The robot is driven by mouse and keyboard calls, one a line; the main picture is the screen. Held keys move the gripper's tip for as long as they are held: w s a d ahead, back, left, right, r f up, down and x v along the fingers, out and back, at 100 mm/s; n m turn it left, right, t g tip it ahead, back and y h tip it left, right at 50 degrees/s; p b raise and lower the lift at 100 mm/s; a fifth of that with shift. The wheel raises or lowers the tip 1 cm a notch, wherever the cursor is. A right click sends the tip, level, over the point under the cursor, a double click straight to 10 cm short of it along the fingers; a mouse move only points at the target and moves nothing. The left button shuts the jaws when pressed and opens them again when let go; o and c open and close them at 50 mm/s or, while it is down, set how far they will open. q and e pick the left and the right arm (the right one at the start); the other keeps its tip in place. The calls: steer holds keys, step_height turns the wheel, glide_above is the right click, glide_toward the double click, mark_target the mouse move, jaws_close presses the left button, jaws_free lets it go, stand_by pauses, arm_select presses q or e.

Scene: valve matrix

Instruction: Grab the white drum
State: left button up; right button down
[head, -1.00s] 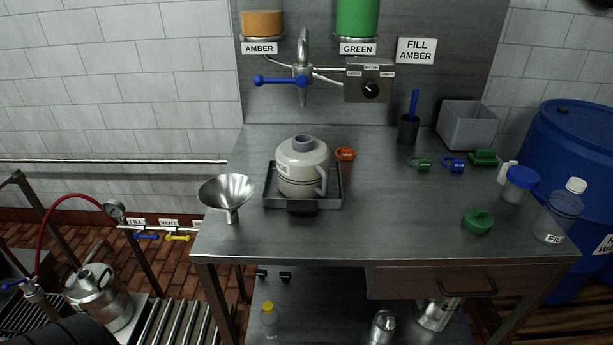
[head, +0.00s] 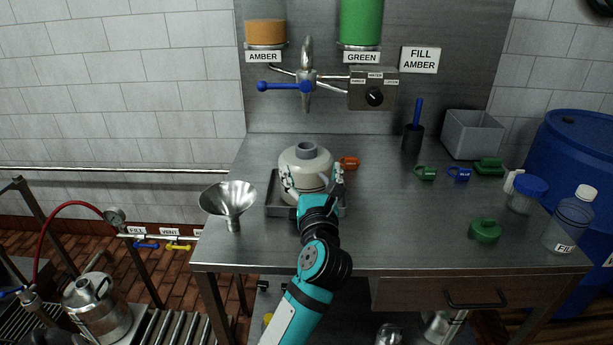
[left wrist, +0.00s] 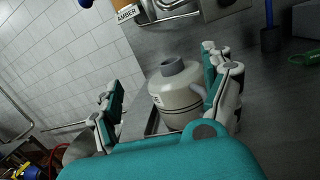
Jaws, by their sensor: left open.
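The white drum (head: 306,164) is a squat off-white container with a grey neck, standing upright in a metal tray (head: 273,194) on the steel table. It also shows in the left wrist view (left wrist: 178,97), with its side handle toward the right finger. My left gripper (head: 314,180) is open in front of the drum, with one finger at each side of it in the head view. In the left wrist view the gripper (left wrist: 165,105) has the drum between its spread fingers, nearer the right one. I cannot tell whether a finger touches it. My right gripper is not in view.
A metal funnel (head: 230,200) stands left of the tray. An orange clamp-like piece (head: 350,163) lies behind right. The tap with a blue lever (head: 285,86) hangs above the back. A green lid (head: 485,230) and bottle (head: 570,220) stand at right. The table's middle right is clear.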

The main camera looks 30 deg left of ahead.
arm_select(q)
steer(key=f+n+g, duration=0.1)
steer(key=f, duration=0.1)
steer(key=p, duration=0.2)
glide_toward(307, 144)
steer(key=shift+w+a+r+h, duration=0.15)
steer(key=shift+w+a+r, duration=0.1)
steer(key=shift+a+r, duration=0.25)
steer(key=shift+w+a+r+h, duration=0.15)
steer(key=shift+w+a+r, duration=0.1)
steer(key=shift+a+r, duration=0.25)
steer(key=x, duration=0.3)
steer(key=f+p+x, duration=0.1)
steer(key=x, duration=0.1)
steer(key=shift+w+a, duration=0.1)
steer(key=shift+w, duration=0.3)
jaws_close()
steer(key=shift+r, duration=0.35)
steer(key=shift+f, duration=0.1)
